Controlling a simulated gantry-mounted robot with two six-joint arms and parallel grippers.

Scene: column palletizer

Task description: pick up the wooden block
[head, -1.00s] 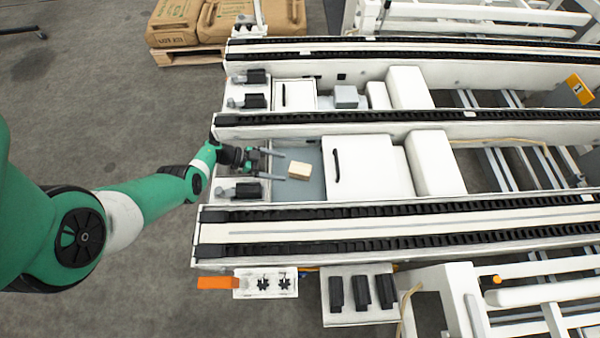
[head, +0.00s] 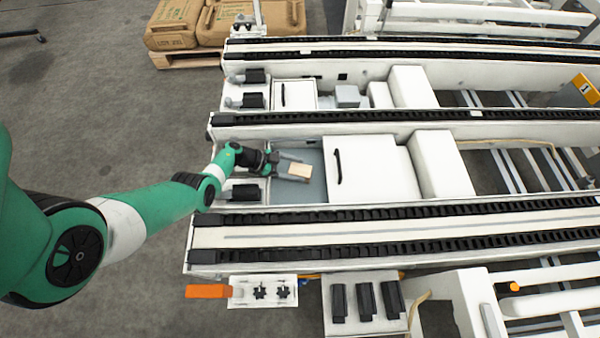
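The wooden block (head: 301,170) is a small pale tan piece in the grey-floored bay (head: 313,190) of the white conveyor frame, in the middle of the head view. My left gripper (head: 302,169) reaches in from the left. Its two long grey fingers are spread, one on the far side and one on the near side of the block, with the block between them near the tips. I cannot tell whether either finger touches it. My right gripper is not in view.
A white box with a black handle (head: 375,168) stands just right of the block. A grey cube (head: 347,96) sits in the bay behind. Raised rails with black chains run along both sides, the near one (head: 400,232) in front. Brown sacks (head: 235,20) lie on a pallet behind.

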